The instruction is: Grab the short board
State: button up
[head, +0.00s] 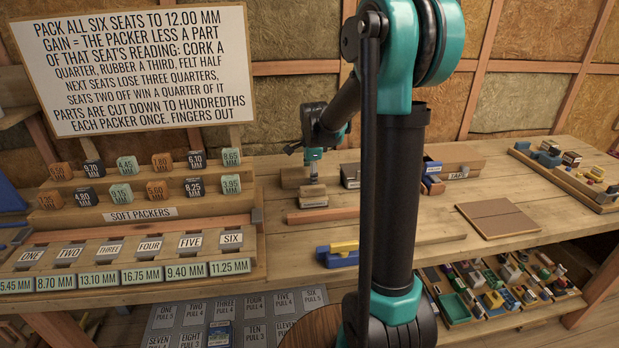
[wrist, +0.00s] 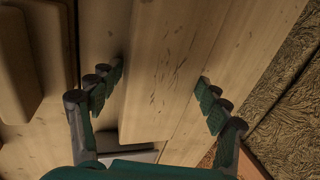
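A pale wooden board (wrist: 165,70) lies between the two fingers of my gripper (wrist: 157,95) in the wrist view, running up the picture. The fingers stand apart with a gap on each side of it; I cannot tell how far down they reach beside it. In the head view my gripper (head: 313,177) points down over a group of short wooden pieces on the bench. A labelled wooden piece (head: 312,189) is right under it. I cannot tell for sure which piece is the short board; my gripper hides part of the group.
A dark block (head: 350,176) stands just right of the group. A reddish strip (head: 323,215) lies in front, with a blue and yellow item (head: 338,252) nearer the bench edge. The seat rack (head: 135,240) is at left. A flat brown panel (head: 500,218) lies at right.

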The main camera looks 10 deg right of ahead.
jog(key=c, duration=0.8)
jog(key=shift+c, duration=0.2)
